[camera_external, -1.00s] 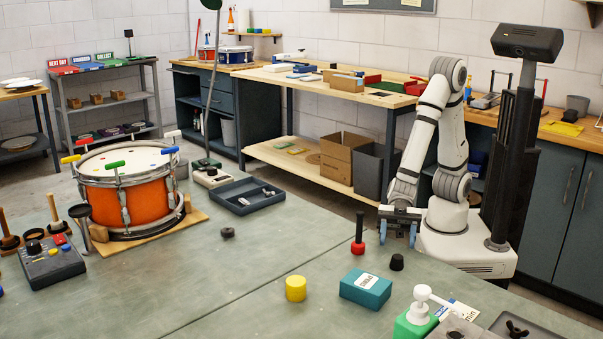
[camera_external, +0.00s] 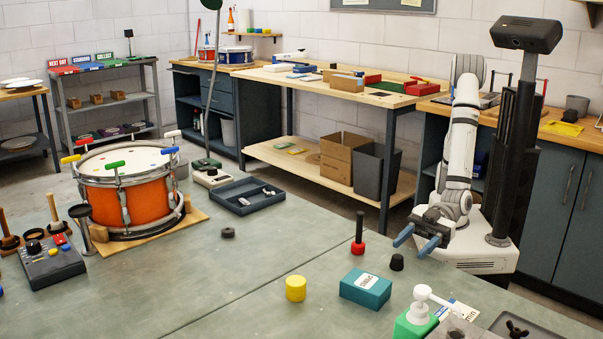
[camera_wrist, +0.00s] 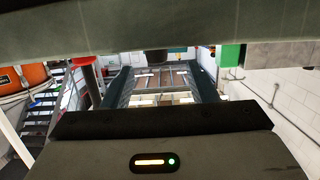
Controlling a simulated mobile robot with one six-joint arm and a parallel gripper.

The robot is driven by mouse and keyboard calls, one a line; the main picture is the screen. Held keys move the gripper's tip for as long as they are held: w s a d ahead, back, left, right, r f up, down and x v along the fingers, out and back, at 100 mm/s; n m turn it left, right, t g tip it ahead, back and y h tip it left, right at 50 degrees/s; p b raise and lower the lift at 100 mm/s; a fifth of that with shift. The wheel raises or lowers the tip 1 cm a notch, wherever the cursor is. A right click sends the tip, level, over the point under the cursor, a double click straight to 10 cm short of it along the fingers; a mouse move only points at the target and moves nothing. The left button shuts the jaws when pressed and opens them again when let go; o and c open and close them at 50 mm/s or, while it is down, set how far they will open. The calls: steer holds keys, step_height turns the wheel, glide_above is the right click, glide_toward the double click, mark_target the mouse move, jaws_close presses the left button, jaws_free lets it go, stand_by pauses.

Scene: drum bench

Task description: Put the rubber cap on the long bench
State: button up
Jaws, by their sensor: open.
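A small black tapered piece, which looks like the rubber cap (camera_external: 397,262), stands upright on the grey-green table (camera_external: 240,275) near its right edge. A long wood-topped bench (camera_external: 345,88) with a lower shelf stands by the back wall.
Close to the cap stand the red-based handle (camera_external: 358,240), a teal box (camera_external: 366,289) and a yellow cylinder (camera_external: 295,288).

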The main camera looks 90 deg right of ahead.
mark_target(397, 261)
steer(key=x, duration=0.6)
steer(key=shift+w+d+f, duration=0.1)
steer(key=shift+d+f, duration=0.05)
steer(key=shift+f, duration=0.2)
steer(key=shift+c, duration=0.4)
